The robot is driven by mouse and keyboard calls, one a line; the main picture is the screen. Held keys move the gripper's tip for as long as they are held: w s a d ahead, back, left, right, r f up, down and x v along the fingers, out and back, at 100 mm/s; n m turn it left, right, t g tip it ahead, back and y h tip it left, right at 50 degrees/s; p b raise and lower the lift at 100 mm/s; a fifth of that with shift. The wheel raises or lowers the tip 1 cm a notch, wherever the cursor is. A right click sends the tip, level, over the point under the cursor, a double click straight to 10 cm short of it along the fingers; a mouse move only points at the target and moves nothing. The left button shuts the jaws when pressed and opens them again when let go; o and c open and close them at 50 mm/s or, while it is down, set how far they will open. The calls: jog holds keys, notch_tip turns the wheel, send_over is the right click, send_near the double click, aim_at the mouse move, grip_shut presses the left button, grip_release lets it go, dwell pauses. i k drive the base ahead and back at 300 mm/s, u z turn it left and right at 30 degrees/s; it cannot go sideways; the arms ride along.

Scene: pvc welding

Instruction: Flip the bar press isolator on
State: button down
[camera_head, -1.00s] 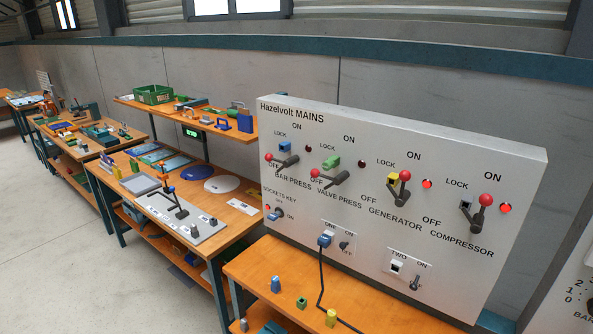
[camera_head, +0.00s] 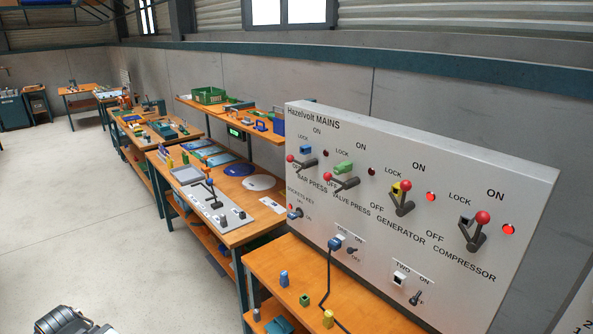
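The bar press isolator (camera_head: 301,162) is the leftmost lever on the white Hazelvolt MAINS panel (camera_head: 440,170). Its red-knobbed lever points left, to the OFF side, and the lamp beside it is dark. A blue block (camera_head: 305,149) sits at its LOCK position. The valve press lever (camera_head: 341,180) also points left, with a green block (camera_head: 344,167) at its lock. The generator lever (camera_head: 403,197) and compressor lever (camera_head: 475,231) stand up with red lamps lit. A dark grey, jointed-looking part, perhaps of my arm, shows at the bottom left edge; no gripper fingertips show.
An orange bench (camera_head: 275,263) stands below the panel, with a blue plug in socket ONE, a black cable and small coloured blocks. More workbenches with tools run back along the wall. The grey floor (camera_head: 70,220) at left is clear.

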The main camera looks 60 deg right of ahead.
aim_at(309, 163)
jog(key=u, duration=0.1)
jog(key=i, duration=0.95)
jog(key=z, duration=0.05)
